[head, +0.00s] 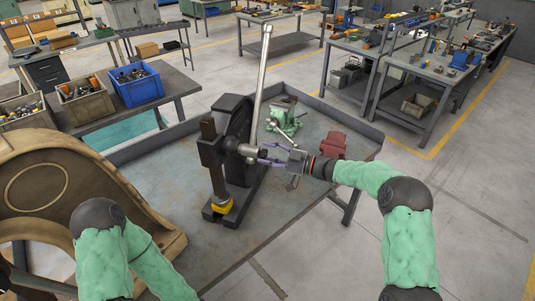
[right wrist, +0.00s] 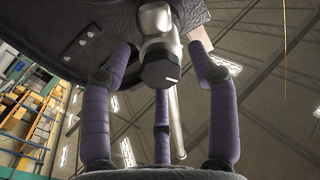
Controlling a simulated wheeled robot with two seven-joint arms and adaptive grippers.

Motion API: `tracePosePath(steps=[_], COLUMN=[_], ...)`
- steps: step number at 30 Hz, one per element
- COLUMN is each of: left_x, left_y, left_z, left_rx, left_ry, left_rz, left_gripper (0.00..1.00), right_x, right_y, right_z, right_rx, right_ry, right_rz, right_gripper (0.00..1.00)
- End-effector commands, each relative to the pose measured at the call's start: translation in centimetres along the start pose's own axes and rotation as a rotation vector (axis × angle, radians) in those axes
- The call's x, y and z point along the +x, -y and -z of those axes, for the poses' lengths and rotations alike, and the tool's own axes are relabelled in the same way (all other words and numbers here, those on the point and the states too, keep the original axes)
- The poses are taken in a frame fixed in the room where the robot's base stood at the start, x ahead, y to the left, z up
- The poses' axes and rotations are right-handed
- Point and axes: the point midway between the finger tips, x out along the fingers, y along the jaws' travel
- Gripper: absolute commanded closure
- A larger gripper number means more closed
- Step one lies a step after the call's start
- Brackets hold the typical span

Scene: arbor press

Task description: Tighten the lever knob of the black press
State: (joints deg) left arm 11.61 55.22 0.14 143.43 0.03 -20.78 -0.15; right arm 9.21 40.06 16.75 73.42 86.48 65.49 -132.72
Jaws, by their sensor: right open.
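The black press (head: 236,130) stands on the grey workbench, its long pale lever (head: 262,75) pointing up. A dark knob (head: 248,151) sits at the lever's hub on the press's right side. A third finger shows below the knob. My left gripper is out of view.
A green vise (head: 285,116) and a red object (head: 333,145) stand behind and right of my right gripper. A large tan casting (head: 60,180) fills the left. The bench (head: 250,225) is bare in front of the press. A blue bin (head: 138,88) sits on another table.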

Motion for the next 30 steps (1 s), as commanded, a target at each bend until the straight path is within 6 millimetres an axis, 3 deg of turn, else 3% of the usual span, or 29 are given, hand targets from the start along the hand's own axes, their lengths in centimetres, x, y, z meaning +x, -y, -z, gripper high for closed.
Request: tracePosePath(steps=[9,11,15,16,23,30], left_x=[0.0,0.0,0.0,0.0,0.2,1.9], left_y=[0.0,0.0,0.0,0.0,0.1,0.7], left_z=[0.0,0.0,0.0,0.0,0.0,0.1], left_rx=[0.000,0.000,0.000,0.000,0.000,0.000], left_ry=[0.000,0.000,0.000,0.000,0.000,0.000], left_rz=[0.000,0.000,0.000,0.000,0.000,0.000], left_gripper=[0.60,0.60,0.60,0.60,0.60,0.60], right_x=[0.3,0.3,0.3,0.3,0.3,0.3], right_y=[0.0,0.0,0.0,0.0,0.0,0.0], right_z=[0.0,0.0,0.0,0.0,-0.1,-0.4], right_rx=[0.000,0.000,0.000,0.000,0.007,0.082], right_ry=[0.000,0.000,0.000,0.000,0.000,0.000], right_rz=[-0.001,-0.001,0.000,0.000,0.000,0.000], right_gripper=[0.40,0.54,0.94,0.96,0.96,0.96])
